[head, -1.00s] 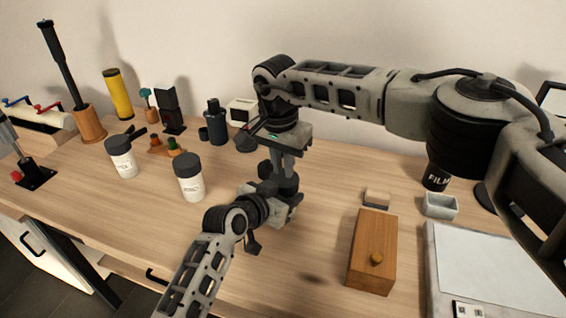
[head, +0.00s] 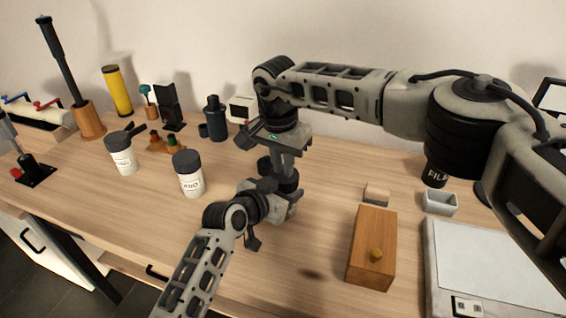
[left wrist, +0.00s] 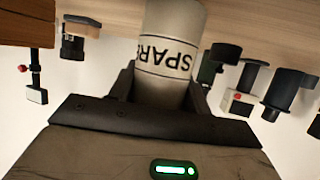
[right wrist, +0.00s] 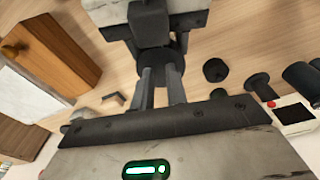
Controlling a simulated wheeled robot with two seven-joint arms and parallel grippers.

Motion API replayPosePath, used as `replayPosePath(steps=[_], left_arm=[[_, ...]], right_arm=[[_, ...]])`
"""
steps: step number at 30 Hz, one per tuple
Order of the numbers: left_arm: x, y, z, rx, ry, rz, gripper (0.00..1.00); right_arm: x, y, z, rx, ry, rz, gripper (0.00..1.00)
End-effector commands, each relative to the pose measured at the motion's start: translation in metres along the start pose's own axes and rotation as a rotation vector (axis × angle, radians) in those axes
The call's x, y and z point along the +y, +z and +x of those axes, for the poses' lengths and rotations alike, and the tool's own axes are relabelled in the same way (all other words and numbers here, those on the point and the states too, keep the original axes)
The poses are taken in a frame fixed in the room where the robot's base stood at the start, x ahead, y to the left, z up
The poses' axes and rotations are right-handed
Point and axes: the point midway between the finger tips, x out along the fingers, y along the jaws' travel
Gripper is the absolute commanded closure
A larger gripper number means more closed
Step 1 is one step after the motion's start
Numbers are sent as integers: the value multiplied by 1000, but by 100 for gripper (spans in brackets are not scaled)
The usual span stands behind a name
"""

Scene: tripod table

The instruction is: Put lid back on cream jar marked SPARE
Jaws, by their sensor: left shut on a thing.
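The white jar marked SPARE (left wrist: 168,55) stands between the fingers of my left gripper (left wrist: 165,100) in the left wrist view, its lettering upside down. My left gripper (head: 280,203) is shut on it. The jar is mostly hidden in the head view, and its rim is out of sight. My right gripper (head: 288,160) points down just above my left gripper. In the right wrist view a dark round lid (right wrist: 160,70) shows at the fingertips of my right gripper (right wrist: 161,82). I cannot tell whether the fingers grip it or whether it sits on the jar.
Two white jars with dark lids, one nearer (head: 189,180) and one farther left (head: 121,158), stand left of my grippers. A dark round piece (head: 246,140) lies behind. A wooden box (head: 371,248) stands at right. Bare wood lies in front of the jars.

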Motion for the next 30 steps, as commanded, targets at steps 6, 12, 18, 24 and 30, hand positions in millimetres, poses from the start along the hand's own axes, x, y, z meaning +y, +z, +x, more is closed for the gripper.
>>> replayPosePath(steps=[6,12,18,24,30], left_arm=[[0,-1,0,1,0,0,93],[0,-1,0,1,0,0,93],[0,0,0,1,0,0,26],[0,0,0,0,0,0,26],[0,0,-10,0,-1,0,26]], right_arm=[[-1,-1,-30,3,-4,1,85],[0,-1,-35,2,-2,2,85],[0,-1,-35,2,-3,2,85],[0,-1,-35,2,-3,2,85],[0,-1,-36,2,-3,2,85]])
